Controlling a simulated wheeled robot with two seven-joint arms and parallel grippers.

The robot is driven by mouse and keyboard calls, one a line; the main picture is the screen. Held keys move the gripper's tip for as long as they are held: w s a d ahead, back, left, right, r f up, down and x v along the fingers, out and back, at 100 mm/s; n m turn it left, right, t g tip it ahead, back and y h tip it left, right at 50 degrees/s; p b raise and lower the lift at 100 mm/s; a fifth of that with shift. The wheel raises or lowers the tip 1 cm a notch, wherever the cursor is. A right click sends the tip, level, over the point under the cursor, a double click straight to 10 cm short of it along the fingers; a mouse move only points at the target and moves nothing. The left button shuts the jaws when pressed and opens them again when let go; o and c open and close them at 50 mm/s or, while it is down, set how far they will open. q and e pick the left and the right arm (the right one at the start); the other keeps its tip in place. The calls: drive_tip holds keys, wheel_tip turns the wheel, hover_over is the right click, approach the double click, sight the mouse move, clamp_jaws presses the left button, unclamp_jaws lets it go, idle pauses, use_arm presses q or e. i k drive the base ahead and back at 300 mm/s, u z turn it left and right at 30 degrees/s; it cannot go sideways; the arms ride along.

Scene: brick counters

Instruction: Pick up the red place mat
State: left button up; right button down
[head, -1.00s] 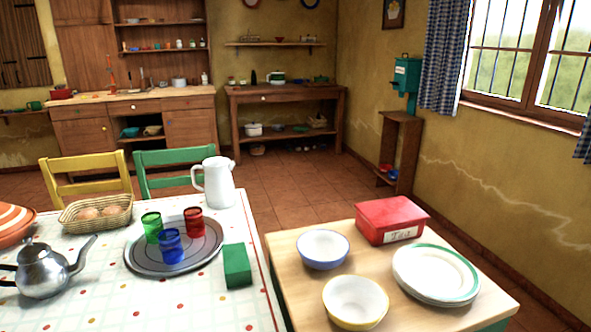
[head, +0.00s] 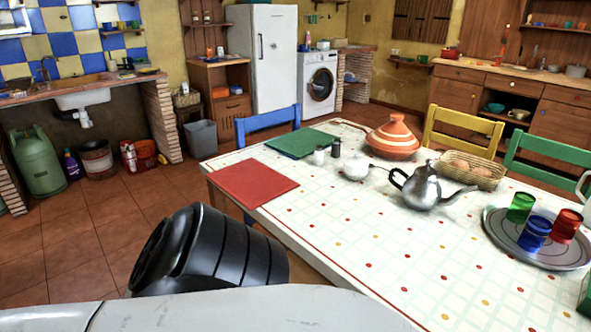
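The red place mat (head: 252,183) lies flat on the near left corner of the table, on the white dotted tablecloth (head: 330,235). Its left edge is close to the table's edge. A green place mat (head: 300,143) lies beyond it. A black ribbed part of my arm shows at the bottom, in front of the table and apart from the mat. Neither of my grippers' fingers is in view.
On the table stand small shakers (head: 319,156), a white sugar bowl (head: 356,166), a tagine (head: 392,138), a metal teapot (head: 424,188), a bread basket (head: 470,170) and a tray (head: 500,232) with glasses. A blue chair (head: 266,122) stands behind. Floor (head: 100,235) left of the table is clear.

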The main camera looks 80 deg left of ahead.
sight(254, 183)
drive_tip(key=i, duration=0.35)
drive_tip(key=u, duration=4.05)
drive_tip(key=i, duration=4.7)
drive_tip(key=z, duration=2.65)
